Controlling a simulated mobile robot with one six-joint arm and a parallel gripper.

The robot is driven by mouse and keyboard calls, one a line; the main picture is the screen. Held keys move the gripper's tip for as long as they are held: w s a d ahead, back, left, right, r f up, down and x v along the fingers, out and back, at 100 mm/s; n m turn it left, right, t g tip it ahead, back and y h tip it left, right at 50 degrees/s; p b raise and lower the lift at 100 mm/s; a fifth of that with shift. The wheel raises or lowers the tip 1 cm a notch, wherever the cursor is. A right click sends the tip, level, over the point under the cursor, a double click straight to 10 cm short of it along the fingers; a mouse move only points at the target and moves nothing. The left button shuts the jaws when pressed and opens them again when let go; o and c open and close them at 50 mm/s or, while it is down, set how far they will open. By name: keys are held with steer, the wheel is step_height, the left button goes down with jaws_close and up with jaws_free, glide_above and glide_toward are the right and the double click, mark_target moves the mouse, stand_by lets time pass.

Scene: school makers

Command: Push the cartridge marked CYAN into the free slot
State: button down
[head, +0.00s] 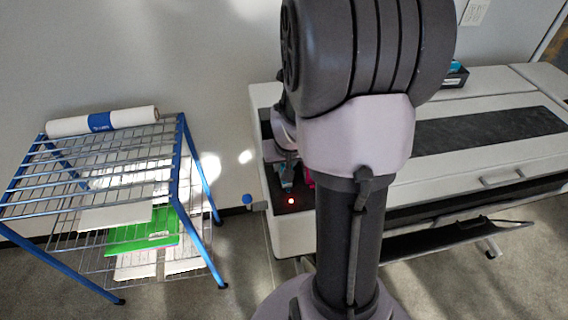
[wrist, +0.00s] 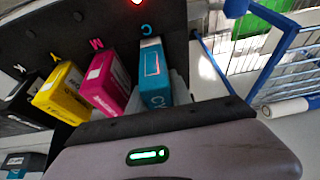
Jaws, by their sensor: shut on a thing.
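The cyan cartridge (wrist: 154,75) is in the wrist view, under the letter C on a dark panel (wrist: 100,20), its far end at or in the C slot; how deep it sits I cannot tell. My gripper (wrist: 155,92) is shut on it, with a pale grey finger showing on its right side. In the head view my arm hides most of the slots; a bit of the cyan cartridge (head: 286,184) shows below my gripper (head: 285,166).
Magenta (wrist: 107,82), yellow (wrist: 62,93) and black (wrist: 18,108) cartridges stand left of the cyan one. A red light (head: 291,201) glows on the printer (head: 480,95). A blue wire rack (head: 183,165) stands to the left. A small dark box (head: 456,78) lies on the printer.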

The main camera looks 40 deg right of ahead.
steer(key=c, duration=1.1)
jaws_free()
